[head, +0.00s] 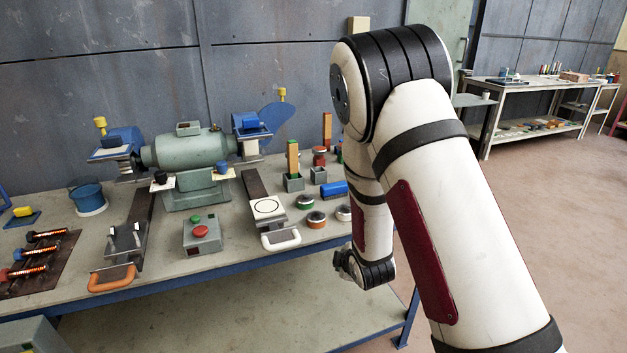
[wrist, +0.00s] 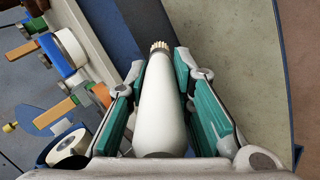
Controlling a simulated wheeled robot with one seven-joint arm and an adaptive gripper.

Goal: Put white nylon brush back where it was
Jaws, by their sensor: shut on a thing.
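The white nylon brush (wrist: 161,105) shows in the wrist view as a smooth white tapered body with pale bristles at its far end. My gripper (wrist: 160,72) is shut on it, with teal pads along both sides of the white body. The bristle end points away from the wrist, past the fingertips. In the head view my arm covers the right end of the workbench (head: 232,225), and I cannot make out the brush there. Which spot the brush came from cannot be told from these frames.
A green bench grinder (head: 185,150) stands on the bench. A blue bucket (head: 88,197) stands left. Open floor (head: 540,215) lies right.

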